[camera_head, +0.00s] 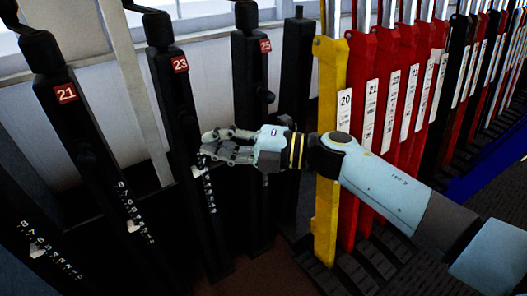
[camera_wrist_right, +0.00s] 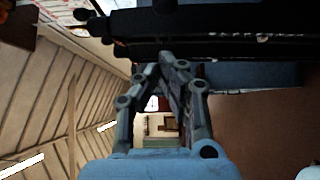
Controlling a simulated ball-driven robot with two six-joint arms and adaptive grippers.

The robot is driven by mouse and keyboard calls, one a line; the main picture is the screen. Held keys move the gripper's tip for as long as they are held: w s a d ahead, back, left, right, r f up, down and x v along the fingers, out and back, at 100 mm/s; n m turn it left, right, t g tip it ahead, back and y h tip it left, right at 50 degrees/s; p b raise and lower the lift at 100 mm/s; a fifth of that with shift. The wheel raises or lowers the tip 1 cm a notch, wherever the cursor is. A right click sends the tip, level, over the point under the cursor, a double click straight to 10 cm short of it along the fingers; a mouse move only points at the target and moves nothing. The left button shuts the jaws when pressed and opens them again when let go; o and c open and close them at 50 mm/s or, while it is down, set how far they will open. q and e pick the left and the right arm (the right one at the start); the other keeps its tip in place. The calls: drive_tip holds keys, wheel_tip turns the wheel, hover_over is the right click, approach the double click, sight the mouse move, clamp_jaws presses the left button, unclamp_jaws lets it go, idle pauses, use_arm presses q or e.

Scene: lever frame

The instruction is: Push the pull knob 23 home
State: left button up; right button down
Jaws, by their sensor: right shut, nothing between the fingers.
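Post 23 (camera_head: 167,85) is a tall black post with a red "23" label (camera_head: 180,63) in the head view. A dark round knob (camera_head: 186,118) shows faintly on its face below the label; I cannot tell how far it stands out. My right gripper (camera_head: 206,143) is at this post, a little below and to the right of the knob, with its fingers shut and empty. I cannot tell whether they touch the post. In the wrist view the shut fingers (camera_wrist_right: 160,72) reach a dark post (camera_wrist_right: 230,48) across the top. My left gripper is not in view.
Black posts 21 (camera_head: 62,120) and 25 (camera_head: 250,75) stand on either side, with a knob (camera_head: 265,97) on 25. A yellow lever (camera_head: 328,100) and several red levers (camera_head: 362,100) stand to the right, close behind my right arm.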

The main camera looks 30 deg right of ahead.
drive_tip(key=v, duration=0.8)
drive_tip(key=s+d+f+m+h, duration=0.35)
drive_tip(key=f+m, duration=0.25)
drive_tip(key=f, duration=0.5)
drive_tip(key=s+d+f+m+g+h, duration=0.15)
drive_tip(key=s+f+m+h, duration=0.35)
drive_tip(key=f, duration=0.5)
drive_tip(key=s+d+f+m+t+h, duration=0.1)
drive_tip(key=s+d+f+m+h, duration=0.25)
drive_tip(key=f+m, duration=0.55)
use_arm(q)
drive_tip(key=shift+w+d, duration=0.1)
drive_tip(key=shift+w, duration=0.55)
use_arm(e)
drive_tip(key=s+f+m+g+h, duration=0.1)
drive_tip(key=s+f+m+g, duration=0.2)
drive_tip(key=s, duration=1.2)
drive_tip(key=s+f+m+g+h, duration=0.1)
drive_tip(key=s+f+m+g, duration=0.3)
drive_tip(key=s+f+g, duration=0.4)
drive_tip(key=s+f, duration=0.5)
drive_tip(key=s, duration=0.3)
drive_tip(key=shift+f, duration=0.35)
drive_tip(key=shift+a, duration=0.15)
